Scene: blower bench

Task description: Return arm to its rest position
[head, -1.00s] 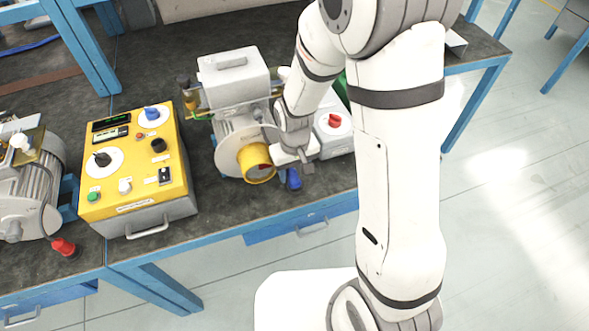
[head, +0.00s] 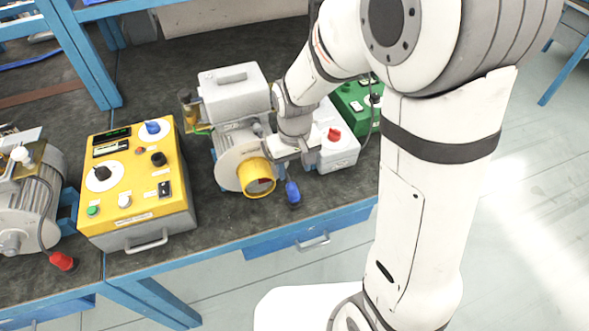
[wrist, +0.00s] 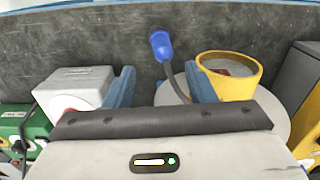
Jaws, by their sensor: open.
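My gripper (head: 302,152) is above the bench, just right of the blower's yellow outlet ring (head: 257,177). In the wrist view, its two blue fingers stand wide apart with nothing between their tips (wrist: 160,84). A blue plug (head: 292,192) on a dark cable lies near the bench's front edge, just below the gripper in the head view. The plug also shows in the wrist view (wrist: 161,46), beyond the fingers and apart from them. My arm bends up and to the right from the gripper.
Close around are the blower with its grey top box (head: 234,92), a white box with a red knob (head: 338,150) and a green box (head: 355,104). A yellow control box (head: 140,185) and a motor (head: 35,205) with a red plug (head: 62,261) stand left. Blue bench posts rise behind.

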